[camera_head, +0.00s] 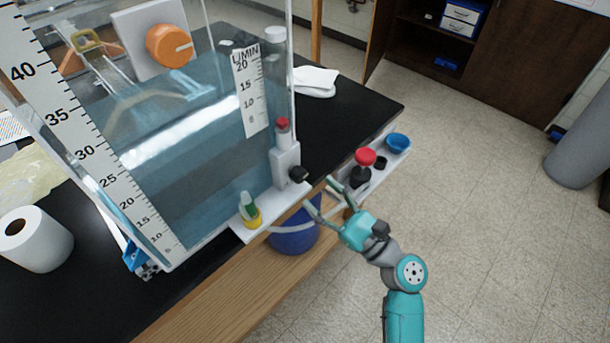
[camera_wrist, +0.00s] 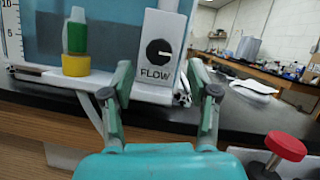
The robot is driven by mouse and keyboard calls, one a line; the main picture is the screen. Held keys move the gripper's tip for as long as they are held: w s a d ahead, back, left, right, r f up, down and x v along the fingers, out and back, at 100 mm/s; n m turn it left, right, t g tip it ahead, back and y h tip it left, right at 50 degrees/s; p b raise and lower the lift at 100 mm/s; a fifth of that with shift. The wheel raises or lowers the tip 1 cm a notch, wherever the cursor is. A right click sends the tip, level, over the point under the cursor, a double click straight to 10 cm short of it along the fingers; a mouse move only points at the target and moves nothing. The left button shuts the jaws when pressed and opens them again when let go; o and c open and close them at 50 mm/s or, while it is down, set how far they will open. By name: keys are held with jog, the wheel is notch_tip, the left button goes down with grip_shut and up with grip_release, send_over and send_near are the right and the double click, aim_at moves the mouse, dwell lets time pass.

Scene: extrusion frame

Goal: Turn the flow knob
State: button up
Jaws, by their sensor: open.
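The flow knob (camera_head: 299,174) is a small black knob on the front of a white block (camera_head: 285,163) at the tank's corner. In the wrist view the flow knob (camera_wrist: 158,49) is round with a white pointer line, above the printed word FLOW. My gripper (camera_head: 322,192) is open and empty, its fingers pointing toward the knob from the front right. In the wrist view my gripper (camera_wrist: 165,80) has one finger on each side of the white block, with the knob between and beyond the tips. No contact with the knob shows.
A clear water tank (camera_head: 190,120) with scales stands on the black bench (camera_head: 350,110). A green and yellow piece (camera_head: 249,211) sits left of the knob. A shelf with a red-topped item (camera_head: 365,157) and a blue bowl (camera_head: 398,143) is at right. A blue bucket (camera_head: 295,236) is below.

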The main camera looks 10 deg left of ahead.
aim_at(303, 178)
jog(key=x, duration=0.5)
jog(key=shift+w+a+r, duration=0.1)
jog(key=shift+w+a, duration=0.05)
jog(key=shift+a, duration=0.1)
grip_shut()
